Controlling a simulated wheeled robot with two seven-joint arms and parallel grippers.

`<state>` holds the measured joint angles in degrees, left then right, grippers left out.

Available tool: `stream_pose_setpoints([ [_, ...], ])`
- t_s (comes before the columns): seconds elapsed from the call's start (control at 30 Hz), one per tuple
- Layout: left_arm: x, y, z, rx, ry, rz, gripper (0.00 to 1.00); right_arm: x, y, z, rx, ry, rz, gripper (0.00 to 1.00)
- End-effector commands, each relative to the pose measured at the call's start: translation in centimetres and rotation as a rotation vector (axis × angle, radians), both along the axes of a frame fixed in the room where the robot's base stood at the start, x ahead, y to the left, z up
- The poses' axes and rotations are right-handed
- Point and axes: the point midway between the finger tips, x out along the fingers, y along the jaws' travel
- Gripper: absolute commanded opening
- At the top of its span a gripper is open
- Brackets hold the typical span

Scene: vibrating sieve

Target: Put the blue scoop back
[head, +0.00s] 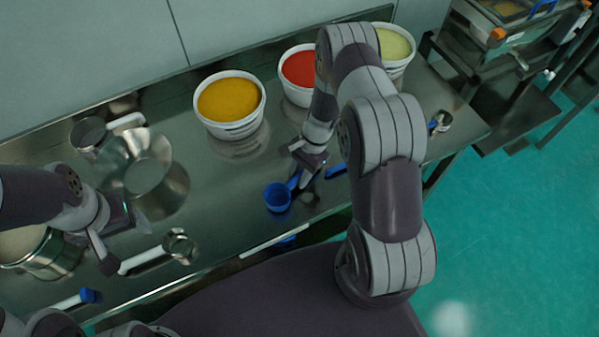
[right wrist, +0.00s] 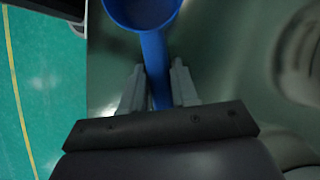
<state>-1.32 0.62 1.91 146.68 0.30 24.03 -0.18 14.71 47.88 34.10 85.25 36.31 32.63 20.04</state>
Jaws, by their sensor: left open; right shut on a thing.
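The blue scoop (head: 277,197) has a round cup and a straight handle. It is over the steel table near its front edge, cup toward the lower left in the head view. My right gripper (head: 306,178) is shut on its handle. In the right wrist view the handle of the scoop (right wrist: 143,12) runs between the two fingers (right wrist: 157,88), cup beyond the tips. I cannot tell whether the scoop touches the table. My left gripper (head: 124,240) is open and empty at the left, near a metal scoop (head: 180,246) with a white handle.
Tubs of yellow (head: 230,104), red (head: 298,75) and pale green (head: 396,46) material stand along the back. A steel bowl (head: 147,175) and another metal scoop (head: 88,133) are at left. A small metal cup (head: 441,120) is at right. Bare steel lies left of the blue scoop.

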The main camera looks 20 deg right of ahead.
Motion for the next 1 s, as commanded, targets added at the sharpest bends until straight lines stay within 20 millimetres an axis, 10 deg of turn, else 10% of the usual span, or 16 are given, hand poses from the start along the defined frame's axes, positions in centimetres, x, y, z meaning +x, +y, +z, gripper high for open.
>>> stream_pose_setpoints([
  [0.83,0.01,0.00,-0.38,0.000,0.000,0.000,0.72,0.00,0.00,-0.46,0.000,0.000,0.001,0.00],
  [0.87,0.01,0.00,-0.38,0.000,0.000,0.000,0.72,0.00,0.00,-0.46,0.000,0.000,0.001,0.39],
  [0.9,0.01,0.00,-0.38,0.000,0.000,0.000,0.72,0.00,0.00,-0.46,0.000,0.000,0.001,0.52],
  [1.0,0.01,0.00,-0.38,0.000,0.000,0.000,0.72,0.00,0.00,-0.46,0.000,0.000,0.001,0.59],
])
